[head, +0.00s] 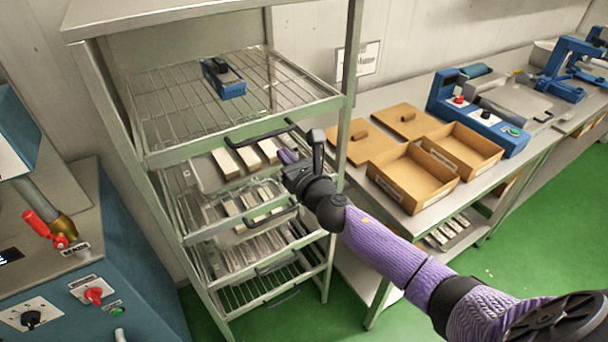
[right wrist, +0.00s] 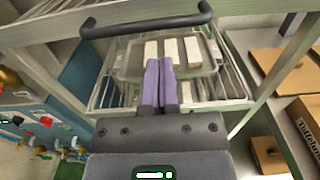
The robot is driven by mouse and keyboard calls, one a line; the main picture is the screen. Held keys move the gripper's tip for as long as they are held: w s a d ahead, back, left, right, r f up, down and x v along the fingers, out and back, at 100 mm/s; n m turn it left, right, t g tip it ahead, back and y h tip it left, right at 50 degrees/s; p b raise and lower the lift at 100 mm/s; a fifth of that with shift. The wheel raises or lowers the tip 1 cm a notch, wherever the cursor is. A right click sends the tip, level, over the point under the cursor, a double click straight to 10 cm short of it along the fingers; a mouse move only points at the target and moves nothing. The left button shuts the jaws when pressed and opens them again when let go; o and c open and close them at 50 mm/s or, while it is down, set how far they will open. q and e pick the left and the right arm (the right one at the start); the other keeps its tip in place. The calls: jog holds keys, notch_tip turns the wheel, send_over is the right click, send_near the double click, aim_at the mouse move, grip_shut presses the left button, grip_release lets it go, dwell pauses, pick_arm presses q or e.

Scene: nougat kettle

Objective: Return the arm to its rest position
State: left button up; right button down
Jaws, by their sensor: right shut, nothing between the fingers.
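My right arm, in a purple sleeve, reaches in from the lower right in the head view. My right gripper (head: 289,157) is at the front of the rack's upper drawers, just below a black drawer handle (head: 260,134). In the right wrist view its two purple fingers (right wrist: 159,82) are shut together with nothing between them. They point toward a tray of pale bars (right wrist: 172,53) on the rack. Whether the fingers touch the tray cannot be told. My left gripper is not in view.
The metal rack (head: 160,157) holds several wire shelves, with a blue device (head: 222,78) on top. To the right, a bench carries open cardboard boxes (head: 411,177), lids (head: 361,141) and a blue machine (head: 480,115). A blue control cabinet (head: 110,270) stands left. Green floor shows at lower right.

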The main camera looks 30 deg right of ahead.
jog(key=s, duration=0.7)
jog(key=s+d+f+m+g+h+b, duration=0.1)
jog(key=s+f+m+g+b, duration=0.35)
jog(key=f, duration=0.85)
jog(key=s+d+f+m+g+b, duration=0.15)
jog(key=s+f+m, duration=0.5)
jog(key=f, duration=0.65)
jog(key=s+f+m+g+h+b, duration=0.1)
jog(key=s+f+m+g+b, duration=0.25)
jog(key=f+m, duration=0.65)
jog(key=s+a+f+m+g+b, duration=0.3)
jog(key=s+f+m, duration=0.3)
jog(key=s+f, duration=0.4)
jog(key=s+a+f+m+g+y+b, duration=0.1)
jog(key=s+a+f+m+g+b, duration=0.2)
jog(key=s+f, duration=0.7)
jog(key=s+a+m+g, duration=0.1)
jog(key=s+m+g, duration=0.1)
jog(key=s, duration=0.4)
jog(key=shift+m, duration=0.9)
